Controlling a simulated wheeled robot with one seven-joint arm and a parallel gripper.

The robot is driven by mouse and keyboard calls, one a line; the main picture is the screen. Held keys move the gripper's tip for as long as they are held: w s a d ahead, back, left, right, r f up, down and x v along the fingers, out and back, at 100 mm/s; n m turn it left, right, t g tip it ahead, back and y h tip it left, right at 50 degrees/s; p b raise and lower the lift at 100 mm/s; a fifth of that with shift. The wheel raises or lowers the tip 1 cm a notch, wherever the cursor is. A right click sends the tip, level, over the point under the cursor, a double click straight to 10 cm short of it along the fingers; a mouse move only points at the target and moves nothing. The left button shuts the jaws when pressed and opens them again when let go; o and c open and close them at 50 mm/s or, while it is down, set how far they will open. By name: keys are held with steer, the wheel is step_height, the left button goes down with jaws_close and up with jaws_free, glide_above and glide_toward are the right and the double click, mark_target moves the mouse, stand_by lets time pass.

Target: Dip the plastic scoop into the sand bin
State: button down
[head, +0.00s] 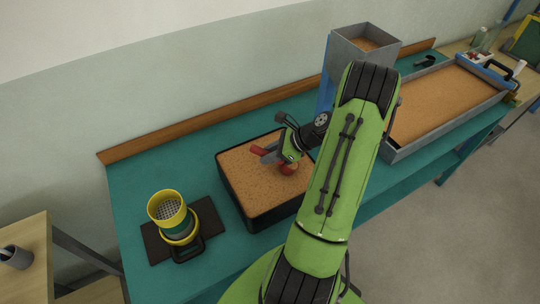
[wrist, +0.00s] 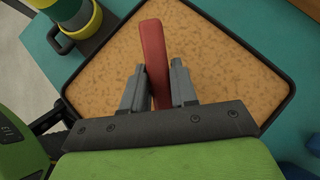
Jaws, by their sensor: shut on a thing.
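The sand bin (head: 235,203) is a black, square-edged tray filled with tan sand, on the teal bench; its dark rim also shows in the wrist view (wrist: 262,55). My gripper (head: 270,157) is over the sand, pointing down into the bin area. It is shut on the red plastic scoop (head: 259,151). In the wrist view the scoop's red handle (wrist: 153,45) stands between the two grey fingers (wrist: 157,88). A reddish rounded part, seemingly the scoop's bowl, shows below the gripper in the head view. I cannot tell whether it touches the sand.
A yellow and green sieve stack (head: 166,206) stands on a dark mat left of the bin. A grey hopper (head: 345,50) and a long sand-filled tray (head: 400,151) are to the right. A wooden strip (head: 200,121) runs along the wall.

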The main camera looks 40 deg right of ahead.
mark_target(260, 149)
steer(key=shift+w+a+r+g+h+p, duration=0.2)
steer(key=shift+w+r+g+h+p, duration=0.1)
steer(key=shift+r+g+p, duration=0.3)
steer(key=shift+w+a+r+g+h+p, duration=0.25)
steer(key=shift+r+g+p, duration=0.15)
steer(key=shift+r, duration=0.35)
steer(key=shift+w+a+r+g+h+p, duration=0.25)
steer(key=shift+w+r+g+h+p, duration=0.35)
steer(key=shift+p, duration=1)
steer(key=shift+s+f+g, duration=0.1)
steer(key=shift+s+g, duration=0.05)
steer(key=shift+g, duration=0.25)
